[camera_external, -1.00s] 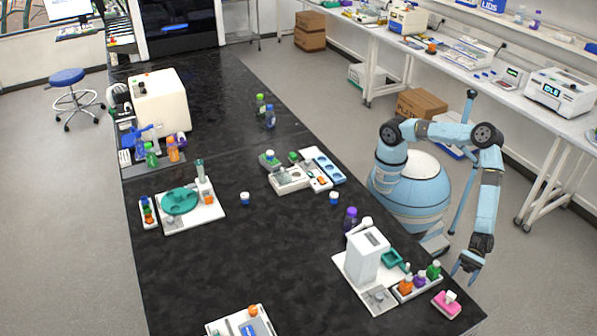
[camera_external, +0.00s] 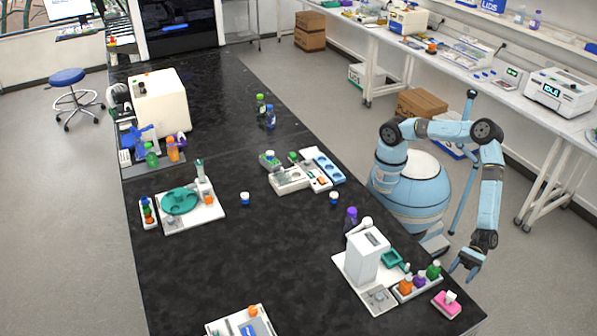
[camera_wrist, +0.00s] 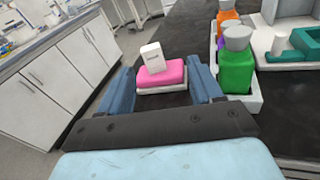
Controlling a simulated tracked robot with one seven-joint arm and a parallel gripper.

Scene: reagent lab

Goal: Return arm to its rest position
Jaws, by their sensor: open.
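My gripper (camera_external: 465,268) is open and hangs at the right edge of the black bench (camera_external: 280,265), with my blue arm bent above it. In the wrist view the two blue fingers (camera_wrist: 165,88) are spread apart, with nothing held between them. A pink block with a white top (camera_wrist: 162,75) shows beyond and between the fingers. In the external view this pink block (camera_external: 447,304) stands on the bench corner, below and left of my gripper and apart from it.
A rack of bottles (camera_external: 417,284), one a green bottle (camera_wrist: 236,62), stands close to my gripper. A white device (camera_external: 367,258) is farther left. Open floor (camera_external: 540,285) lies right of the bench, and a white side bench (camera_external: 480,85) runs along the wall.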

